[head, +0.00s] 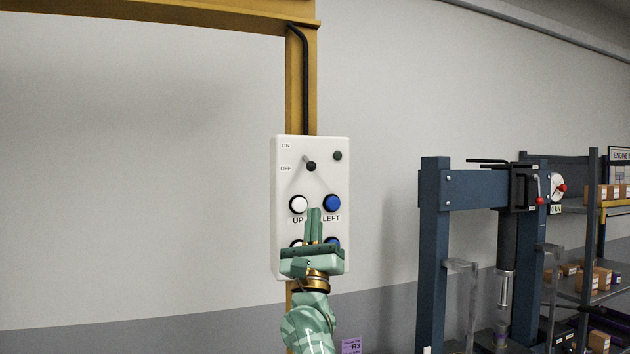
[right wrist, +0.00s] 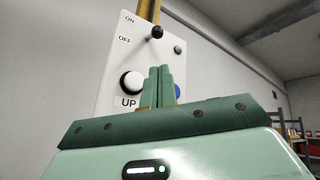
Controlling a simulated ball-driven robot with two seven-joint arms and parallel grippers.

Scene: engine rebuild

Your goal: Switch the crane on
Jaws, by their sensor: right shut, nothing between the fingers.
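The white crane control box (head: 281,186) hangs on a yellow post. Its black-knobbed switch lever (head: 311,166) sits beside the ON and OFF labels, with the knob about level with OFF. The knob also shows in the right wrist view (right wrist: 157,32). A dark, unlit round lamp (head: 338,155) is at its upper right. My right gripper (head: 314,211) points up in front of the box, below the lever, its fingers shut and empty. In the right wrist view the fingertips (right wrist: 160,70) are below the knob. I cannot tell their gap to the panel. My left gripper is not in view.
A white UP button (head: 298,204) and a blue LEFT button (head: 332,203) flank my fingertips. Two lower buttons are partly hidden behind my gripper. A blue press frame (head: 434,240) and shelves with boxes stand at right. The space left of the box is clear.

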